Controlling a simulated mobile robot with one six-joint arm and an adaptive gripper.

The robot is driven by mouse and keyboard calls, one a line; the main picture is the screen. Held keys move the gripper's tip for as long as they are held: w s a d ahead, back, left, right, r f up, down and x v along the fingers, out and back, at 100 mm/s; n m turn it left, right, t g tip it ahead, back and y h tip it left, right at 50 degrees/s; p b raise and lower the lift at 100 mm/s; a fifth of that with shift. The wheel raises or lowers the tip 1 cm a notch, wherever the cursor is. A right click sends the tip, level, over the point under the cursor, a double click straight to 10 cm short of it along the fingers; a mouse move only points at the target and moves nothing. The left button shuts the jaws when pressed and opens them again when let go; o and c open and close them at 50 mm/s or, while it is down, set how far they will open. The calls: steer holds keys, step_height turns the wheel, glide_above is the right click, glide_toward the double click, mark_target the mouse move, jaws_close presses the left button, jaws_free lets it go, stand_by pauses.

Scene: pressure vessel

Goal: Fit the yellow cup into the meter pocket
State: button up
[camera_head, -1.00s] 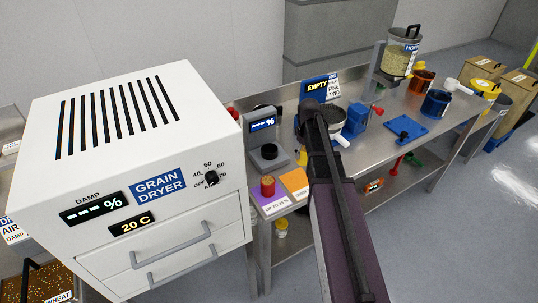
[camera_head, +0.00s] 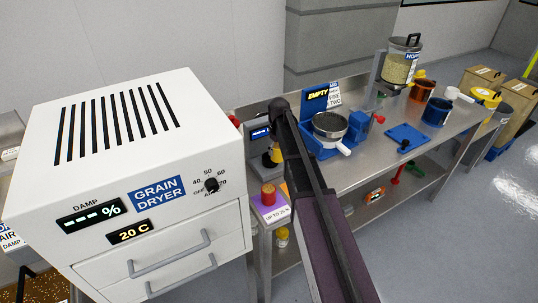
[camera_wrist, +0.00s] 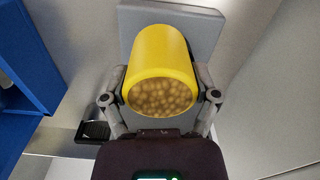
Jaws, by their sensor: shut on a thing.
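The yellow cup (camera_wrist: 160,62) is in my gripper (camera_wrist: 160,95), between its two fingers in the wrist view. Its open mouth faces the camera and shows round tan grains inside. In the head view the cup (camera_head: 276,155) shows in part beside my arm, in front of the meter (camera_head: 259,133). The meter is a grey unit with a blue display, partly covered by my arm. A grey panel (camera_wrist: 190,18) lies behind the cup in the wrist view. The meter pocket is hidden, so I cannot tell whether the cup touches it.
The white grain dryer (camera_head: 120,150) stands close on the left. A blue sieve stand (camera_head: 325,151) with a round pan (camera_head: 330,124) is right of my arm. A red jar (camera_head: 268,194) stands on a purple card at the bench's front. A blue plate (camera_head: 408,139) lies farther right.

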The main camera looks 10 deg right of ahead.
steer(key=shift+w+a+f, duration=0.1)
steer(key=shift+w+a, duration=0.7)
steer(key=shift+w+a, duration=0.3)
steer(key=shift+w, duration=0.1)
steer(key=shift+w+a+f+b, duration=0.15)
steer(key=shift+f+b, duration=0.1)
steer(key=shift+b, duration=0.1)
steer(key=shift+f+b, duration=1.55)
steer(key=shift+f, duration=0.15)
steer(key=o, duration=1.1)
steer(key=shift+r, duration=0.2)
